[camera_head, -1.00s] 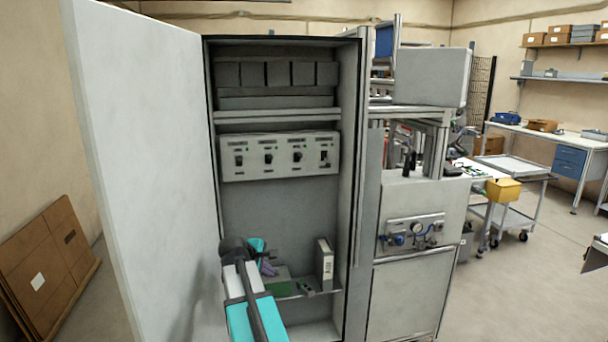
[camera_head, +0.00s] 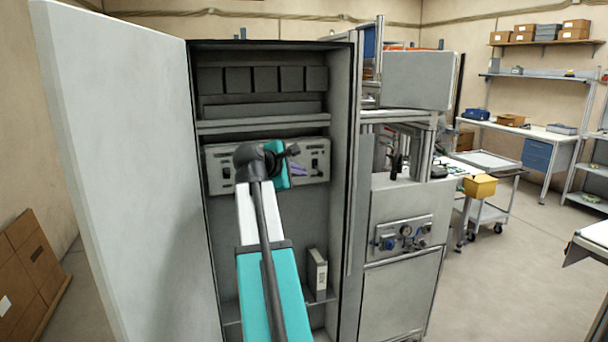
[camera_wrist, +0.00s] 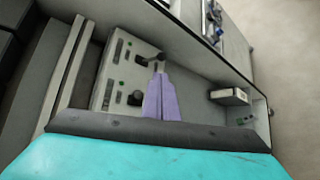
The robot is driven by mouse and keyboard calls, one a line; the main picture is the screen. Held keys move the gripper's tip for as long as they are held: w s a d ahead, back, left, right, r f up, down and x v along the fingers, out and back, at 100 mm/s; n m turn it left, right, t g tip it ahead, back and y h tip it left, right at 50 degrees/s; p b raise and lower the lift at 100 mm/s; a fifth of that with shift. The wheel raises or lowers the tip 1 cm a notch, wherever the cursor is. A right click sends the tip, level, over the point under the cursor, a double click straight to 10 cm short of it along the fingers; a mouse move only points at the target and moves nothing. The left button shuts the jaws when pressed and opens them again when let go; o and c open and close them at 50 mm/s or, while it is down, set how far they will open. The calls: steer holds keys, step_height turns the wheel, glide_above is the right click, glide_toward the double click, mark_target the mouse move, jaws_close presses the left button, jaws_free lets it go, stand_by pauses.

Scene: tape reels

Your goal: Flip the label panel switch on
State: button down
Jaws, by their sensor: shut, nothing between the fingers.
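The light grey switch panel (camera_head: 216,157) is mounted inside the open cabinet, with several black switches. Its printed labels are too small to read, so I cannot tell which switch is the label panel's. My gripper (camera_head: 299,170) has purple fingers, shut and empty, in front of the panel's right part. My arm hides the panel's middle. In the wrist view the fingertips (camera_wrist: 159,77) are close to two black switches, an upper one (camera_wrist: 148,61) and a lower one (camera_wrist: 136,98), each with a green light beside it. I cannot tell whether the fingers touch either one.
The cabinet's large door (camera_head: 120,180) stands open at the left. A shelf edge (camera_head: 262,124) runs above the panel. A grey box-like module (camera_head: 317,271) stands on the lower shelf. The cabinet's right wall (camera_head: 342,150) is close to the gripper.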

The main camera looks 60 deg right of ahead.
mark_target(318, 171)
steer(key=shift+w+a+f, duration=0.1)
steer(key=shift+w+f, duration=0.05)
steer(key=shift+w, duration=0.15)
steer(key=shift+p+x, duration=1.15)
steer(key=shift+x, duration=3.85)
steer(key=shift+s, duration=0.1)
